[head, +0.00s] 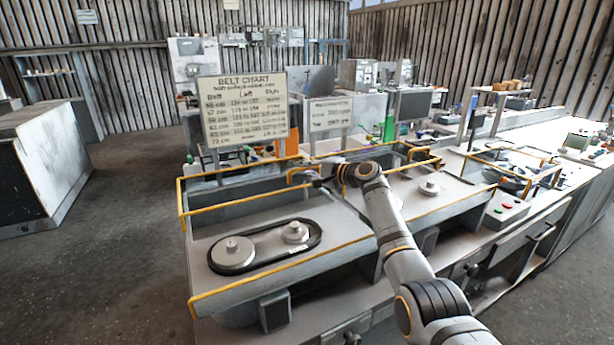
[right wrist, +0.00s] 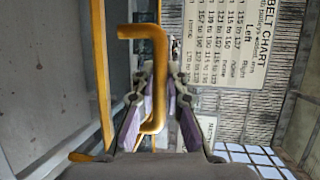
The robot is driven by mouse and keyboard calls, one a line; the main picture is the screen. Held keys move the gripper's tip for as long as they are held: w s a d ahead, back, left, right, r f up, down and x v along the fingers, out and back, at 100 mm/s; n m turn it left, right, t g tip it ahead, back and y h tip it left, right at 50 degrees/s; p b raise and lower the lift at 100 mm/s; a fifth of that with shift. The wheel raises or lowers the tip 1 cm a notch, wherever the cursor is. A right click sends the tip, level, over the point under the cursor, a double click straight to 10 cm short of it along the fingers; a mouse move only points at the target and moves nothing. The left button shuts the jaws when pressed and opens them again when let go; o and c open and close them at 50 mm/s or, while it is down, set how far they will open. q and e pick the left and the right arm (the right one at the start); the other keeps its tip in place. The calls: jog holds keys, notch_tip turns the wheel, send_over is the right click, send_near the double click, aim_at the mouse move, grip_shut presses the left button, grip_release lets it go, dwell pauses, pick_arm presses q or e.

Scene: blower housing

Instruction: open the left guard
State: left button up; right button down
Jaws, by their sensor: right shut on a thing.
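The left guard (head: 235,207) is a yellow-railed frame along the back of the left housing (head: 330,227); I cannot tell its exact angle. Its yellow hooked handle (head: 296,173) is at the frame's right end. In the right wrist view the handle (right wrist: 157,70) runs down between the lilac finger pads. My right gripper (head: 325,177) reaches across the housing from the right and is shut on this handle. In the right wrist view the gripper (right wrist: 160,118) has a finger on each side of it. My left gripper is not in view.
A black belt (head: 262,259) loops around two grey pulleys on the left housing. The belt chart (head: 243,108) stands behind the guard, with a smaller sign (head: 330,116) to its right. Another yellow-railed housing with a pulley (head: 429,188) is on the right. Open floor lies left.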

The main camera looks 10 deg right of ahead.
jog(key=shift+r, duration=0.2)
jog(key=c, duration=1.7)
grip_release()
jog(key=shift+w, duration=0.1)
jog(key=shift+c, duration=0.2)
jog(key=o, duration=0.4)
jog(key=shift+w+f, duration=0.15)
jog(key=shift+f, duration=0.05)
jog(key=shift+s+d, duration=0.15)
jog(key=shift+s, duration=0.05)
jog(key=v, duration=1.1)
jog(key=shift+s+d+r, duration=0.15)
jog(key=shift+s+r, duration=0.05)
jog(key=shift+s, duration=0.05)
